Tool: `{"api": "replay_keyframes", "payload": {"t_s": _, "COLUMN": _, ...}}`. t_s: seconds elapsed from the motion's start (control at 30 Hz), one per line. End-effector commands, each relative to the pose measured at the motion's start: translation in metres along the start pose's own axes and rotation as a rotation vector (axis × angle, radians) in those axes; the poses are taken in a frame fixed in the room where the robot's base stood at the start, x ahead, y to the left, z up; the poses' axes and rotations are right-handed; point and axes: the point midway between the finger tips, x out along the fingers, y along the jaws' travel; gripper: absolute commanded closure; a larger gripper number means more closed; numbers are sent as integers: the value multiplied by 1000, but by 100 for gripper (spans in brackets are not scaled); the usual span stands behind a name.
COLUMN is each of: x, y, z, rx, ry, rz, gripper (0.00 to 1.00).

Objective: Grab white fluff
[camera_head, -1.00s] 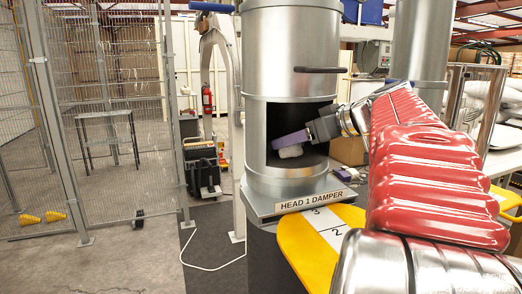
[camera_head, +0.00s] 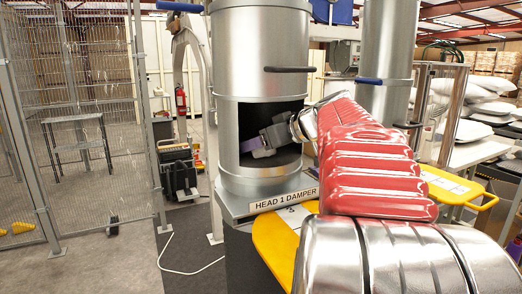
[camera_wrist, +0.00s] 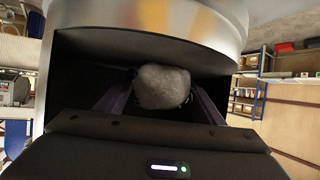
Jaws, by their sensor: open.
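The white fluff (camera_wrist: 165,88) is a greyish-white round clump in the wrist view, inside the dark opening of the metal cylinder. My gripper (camera_wrist: 163,98) has its purple fingers spread, one on each side of the fluff. Whether either finger touches it I cannot tell. In the head view my gripper (camera_head: 249,144) reaches into the opening of the cylinder (camera_head: 262,60) from the right. The fluff is not clearly seen there.
A plate reading "HEAD 1 DAMPER" (camera_head: 284,199) runs below the opening. A yellow board (camera_head: 275,240) lies in front. A second metal cylinder (camera_head: 386,55) stands to the right. White pillows (camera_head: 490,108) lie on a table at the right. Wire fencing (camera_head: 85,120) stands at left.

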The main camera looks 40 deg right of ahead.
Motion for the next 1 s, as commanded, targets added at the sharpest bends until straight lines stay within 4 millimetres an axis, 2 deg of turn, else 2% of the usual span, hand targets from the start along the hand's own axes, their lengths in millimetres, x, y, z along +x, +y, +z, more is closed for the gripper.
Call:
{"api": "replay_keyframes", "payload": {"t_s": 0.1, "x": 0, "y": 0, "z": 0, "rx": 0, "ry": 0, "rz": 0, "gripper": 38}}
{"api": "replay_keyframes", "payload": {"t_s": 0.73, "x": 0, "y": 0, "z": 0, "rx": 0, "ry": 0, "rz": 0, "gripper": 83}}
{"api": "replay_keyframes", "payload": {"t_s": 1.0, "x": 0, "y": 0, "z": -1, "rx": 0, "ry": 0, "rz": 0, "gripper": 83}}
